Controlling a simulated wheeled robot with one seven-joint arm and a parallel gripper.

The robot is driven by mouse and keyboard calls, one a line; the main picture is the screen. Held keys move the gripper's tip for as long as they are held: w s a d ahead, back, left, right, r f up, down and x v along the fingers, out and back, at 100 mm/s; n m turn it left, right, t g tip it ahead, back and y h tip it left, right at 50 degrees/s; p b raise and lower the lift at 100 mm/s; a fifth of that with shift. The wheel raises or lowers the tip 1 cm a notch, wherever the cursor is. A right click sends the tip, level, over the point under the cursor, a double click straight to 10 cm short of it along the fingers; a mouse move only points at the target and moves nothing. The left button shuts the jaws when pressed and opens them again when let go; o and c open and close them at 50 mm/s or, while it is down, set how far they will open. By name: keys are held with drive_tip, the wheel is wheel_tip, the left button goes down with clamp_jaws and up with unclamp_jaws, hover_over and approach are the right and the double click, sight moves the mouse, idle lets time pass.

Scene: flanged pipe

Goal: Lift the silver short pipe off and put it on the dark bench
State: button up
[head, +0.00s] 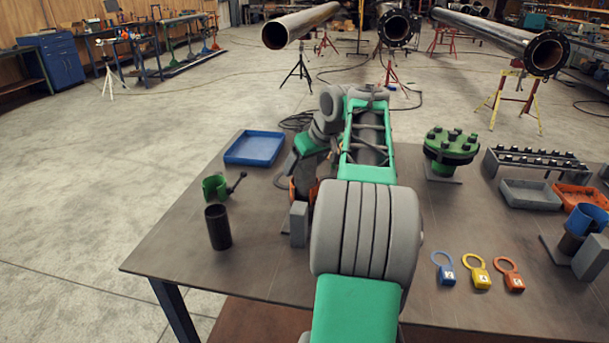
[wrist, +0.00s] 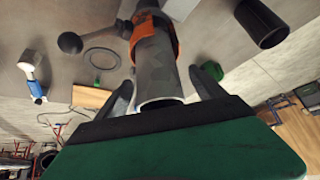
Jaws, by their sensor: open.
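The silver short pipe (wrist: 157,72) stands in the middle of the wrist view, its open end facing me. An orange clamp (wrist: 150,24) is around its far part. My gripper (wrist: 160,78) is open, with one finger on each side of the pipe's near end. Gaps show between the fingers and the pipe. In the head view my arm hides the pipe and the fingers, and only part of the orange clamp (head: 304,190) shows. The dark bench (head: 270,275) spreads beneath, with bare surface at the front left.
A black cup (head: 218,227) and a green clamp (head: 215,187) stand left of my arm, with a blue tray (head: 255,148) behind. A grey block (head: 298,223) is beside the orange clamp.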

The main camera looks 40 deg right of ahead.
drive_tip(key=shift+r, duration=0.1)
clamp_jaws()
idle(0.8)
